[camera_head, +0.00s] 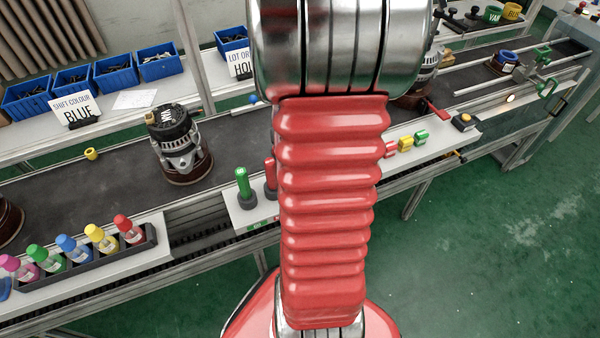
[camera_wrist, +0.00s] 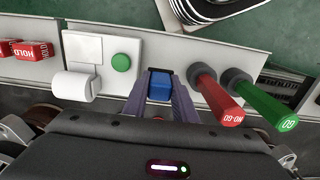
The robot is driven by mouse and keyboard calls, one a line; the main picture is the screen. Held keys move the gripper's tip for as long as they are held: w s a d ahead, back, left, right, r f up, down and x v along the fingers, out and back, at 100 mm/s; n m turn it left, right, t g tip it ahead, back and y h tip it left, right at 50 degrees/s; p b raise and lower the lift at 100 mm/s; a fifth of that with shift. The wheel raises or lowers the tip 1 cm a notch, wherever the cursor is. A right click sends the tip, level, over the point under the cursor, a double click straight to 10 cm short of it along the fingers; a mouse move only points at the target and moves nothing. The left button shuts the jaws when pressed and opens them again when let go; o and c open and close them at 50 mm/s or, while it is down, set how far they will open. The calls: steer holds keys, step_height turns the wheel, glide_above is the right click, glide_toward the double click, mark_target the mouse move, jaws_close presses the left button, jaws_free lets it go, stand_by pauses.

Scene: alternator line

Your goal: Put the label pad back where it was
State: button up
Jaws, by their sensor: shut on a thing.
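In the wrist view my gripper (camera_wrist: 160,97) is shut on a small blue block (camera_wrist: 160,85), which I take to be the label pad. It is over the light grey ledge, between the green button and the red NO-GO stamp. I cannot tell whether the block touches the ledge. In the camera_head view my arm hides the gripper and the block.
The red NO-GO stamp (camera_wrist: 217,101) and green GO stamp (camera_wrist: 264,104) stand close to the right of my gripper. A white panel with a green button (camera_wrist: 121,62) and a paper roll (camera_wrist: 75,86) is at left. Red HOLD blocks (camera_wrist: 33,50) lie further left.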

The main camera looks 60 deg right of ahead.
steer(key=shift+f, duration=1.85)
steer(key=o, duration=0.6)
steer(key=shift+f, duration=0.1)
step_height(320, 180, up, 12)
steer(key=shift+r, duration=0.15)
